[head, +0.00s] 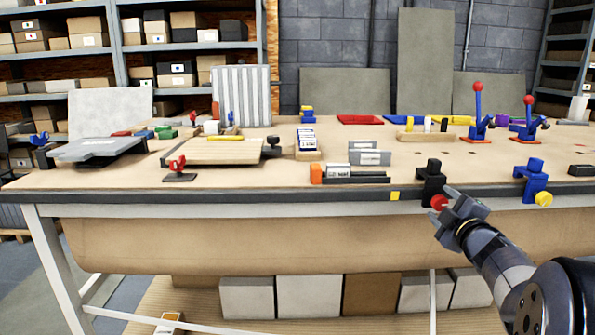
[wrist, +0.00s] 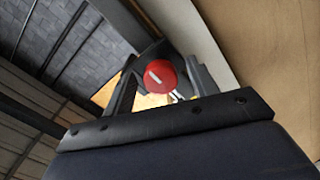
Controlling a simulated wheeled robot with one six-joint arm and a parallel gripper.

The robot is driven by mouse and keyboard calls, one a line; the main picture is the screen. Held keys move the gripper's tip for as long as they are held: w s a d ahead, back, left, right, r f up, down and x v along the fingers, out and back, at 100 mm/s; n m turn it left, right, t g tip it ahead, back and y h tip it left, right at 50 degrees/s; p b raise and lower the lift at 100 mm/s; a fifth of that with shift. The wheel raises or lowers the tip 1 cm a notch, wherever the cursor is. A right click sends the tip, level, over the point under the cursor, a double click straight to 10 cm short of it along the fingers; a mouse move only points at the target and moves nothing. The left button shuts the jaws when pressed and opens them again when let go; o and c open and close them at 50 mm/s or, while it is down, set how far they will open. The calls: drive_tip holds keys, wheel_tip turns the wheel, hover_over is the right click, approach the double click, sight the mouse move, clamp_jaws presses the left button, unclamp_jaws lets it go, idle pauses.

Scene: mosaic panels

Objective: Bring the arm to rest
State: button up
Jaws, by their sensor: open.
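My gripper (head: 447,209) is at the front edge of the workbench, at the right in the head view. Its jaws are open, with the fingertips close to a red round knob (head: 439,202) on a black clamp (head: 431,182) fixed to the bench edge. In the wrist view the red knob (wrist: 160,76) shows between and beyond the two fingers of my gripper (wrist: 158,85). I cannot tell whether the fingers touch the knob. Nothing is clearly held.
The workbench (head: 110,178) carries a wooden board (head: 225,152), a grey panel (head: 95,148) and toggle clamps (head: 478,118). A blue clamp (head: 534,180) with a yellow knob sits on the front edge to the right. White boxes (head: 308,296) stand below the bench.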

drive_tip(key=m+p, duration=0.4)
drive_tip(key=m, duration=0.3)
drive_tip(key=shift+r, duration=0.1)
drive_tip(key=m+p, duration=0.2)
drive_tip(key=m, duration=0.3)
drive_tip(key=shift+a, duration=0.1)
